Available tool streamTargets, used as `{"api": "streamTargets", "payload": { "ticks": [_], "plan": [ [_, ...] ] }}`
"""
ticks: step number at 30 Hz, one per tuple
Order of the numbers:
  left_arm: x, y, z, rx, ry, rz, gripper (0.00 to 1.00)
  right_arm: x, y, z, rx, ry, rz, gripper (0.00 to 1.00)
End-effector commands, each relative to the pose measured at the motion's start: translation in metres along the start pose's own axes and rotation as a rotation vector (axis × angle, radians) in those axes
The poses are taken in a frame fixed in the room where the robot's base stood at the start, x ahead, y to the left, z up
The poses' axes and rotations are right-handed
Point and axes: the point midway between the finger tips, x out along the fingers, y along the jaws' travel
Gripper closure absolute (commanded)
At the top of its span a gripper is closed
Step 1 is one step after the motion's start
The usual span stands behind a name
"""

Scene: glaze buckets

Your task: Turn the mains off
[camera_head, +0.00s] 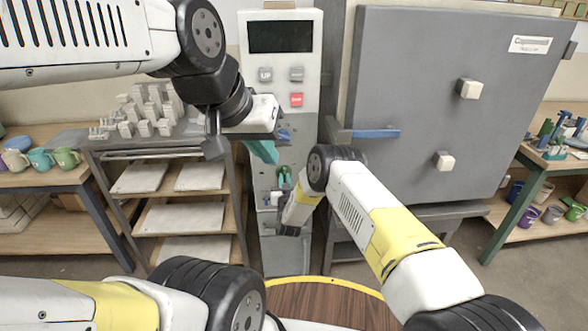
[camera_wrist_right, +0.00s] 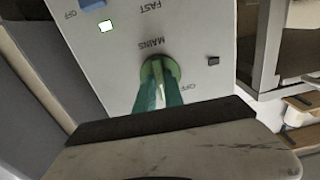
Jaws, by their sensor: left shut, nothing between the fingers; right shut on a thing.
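The green mains knob (camera_wrist_right: 149,68) sits on the grey control panel (camera_wrist_right: 120,65), with the word MAINS beside it and OFF printed close by. It also shows small on the column in the head view (camera_head: 284,170). My right gripper (camera_wrist_right: 158,76) has its teal fingers shut on this knob; they hide part of it, so I cannot read its exact turn. In the head view my right gripper (camera_head: 284,182) is in front of the column's lower part. My left gripper (camera_head: 264,152) is shut and empty, above and left of the knob, in front of the column.
The column has a dark display (camera_head: 280,37) and a red button (camera_head: 296,100). A blue switch (camera_head: 284,135) is above the knob. A grey kiln (camera_head: 430,80) with a blue handle (camera_head: 376,133) stands at right. A rack of shelves (camera_head: 180,215) stands at left.

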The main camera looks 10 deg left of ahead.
Motion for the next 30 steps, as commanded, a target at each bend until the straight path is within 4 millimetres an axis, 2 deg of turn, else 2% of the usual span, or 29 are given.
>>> {"api": "streamTargets", "payload": {
  "ticks": [18,30],
  "plan": [
    [0.0000,0.0000,0.0000,0.000,0.000,0.000,1.00,-0.0001,0.0000,-0.0004,-0.567,0.001,-0.002,1.00],
    [0.0000,0.0000,0.0000,0.000,0.000,0.000,1.00,-0.0001,0.0004,-0.0007,-0.785,0.001,-0.001,1.00]
  ]
}}
